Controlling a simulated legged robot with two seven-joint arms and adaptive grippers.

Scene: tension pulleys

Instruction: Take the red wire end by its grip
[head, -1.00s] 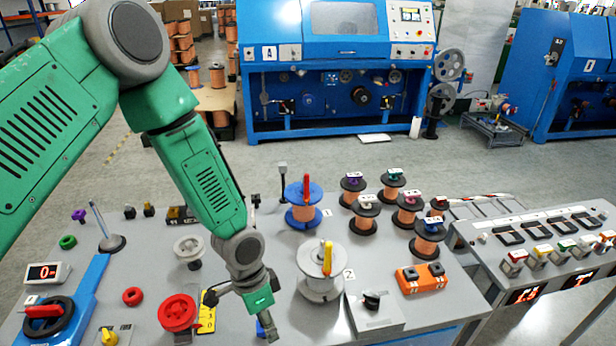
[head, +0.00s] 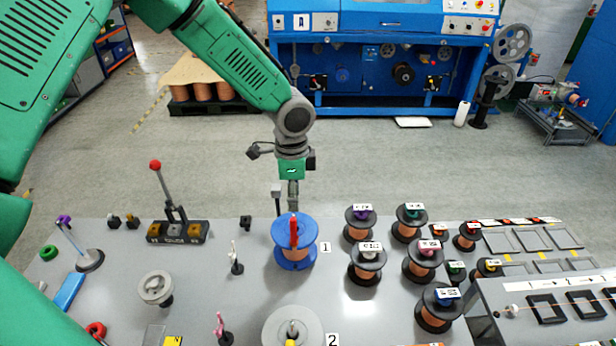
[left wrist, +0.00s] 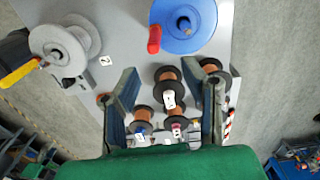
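A blue spool (head: 293,257) wound with copper wire stands at the mark 1. A red grip (head: 294,230) stands upright at its top in the head view. In the left wrist view the red grip (left wrist: 154,39) lies at the edge of the blue spool's flange (left wrist: 190,22), beyond my fingertips. My left gripper (head: 293,203) points down just behind and above the spool in the head view. My right gripper is in neither view.
A grey spool (head: 292,332) with a yellow grip (left wrist: 20,73) stands at the mark 2. Several small black-flanged copper spools (head: 367,262) stand to the right. A lever with a red knob (head: 155,165) rises at the left.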

